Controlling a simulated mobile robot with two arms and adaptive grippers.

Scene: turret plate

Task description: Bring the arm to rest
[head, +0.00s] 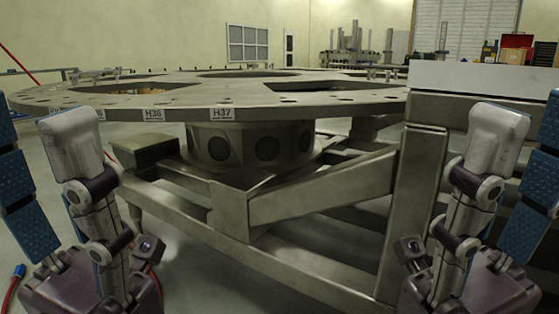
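My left gripper (36,125) is at the lower left of the head view, pointing up. One pale-tipped finger and one blue-padded finger stand apart with nothing between them. My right gripper (527,128) is at the lower right, also pointing up, with its pale-tipped finger and blue-padded finger apart and empty. Both are in front of the large round metal turret plate (185,97) and appear clear of it. Most of both arms is out of view.
The turret plate, with labels H36 and H37, rests on a round hub (250,145) above a metal frame (320,185). A pale block (480,77) stands at the right. A red toolbox (516,42) is at the back right. Open floor (200,275) shows between my grippers.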

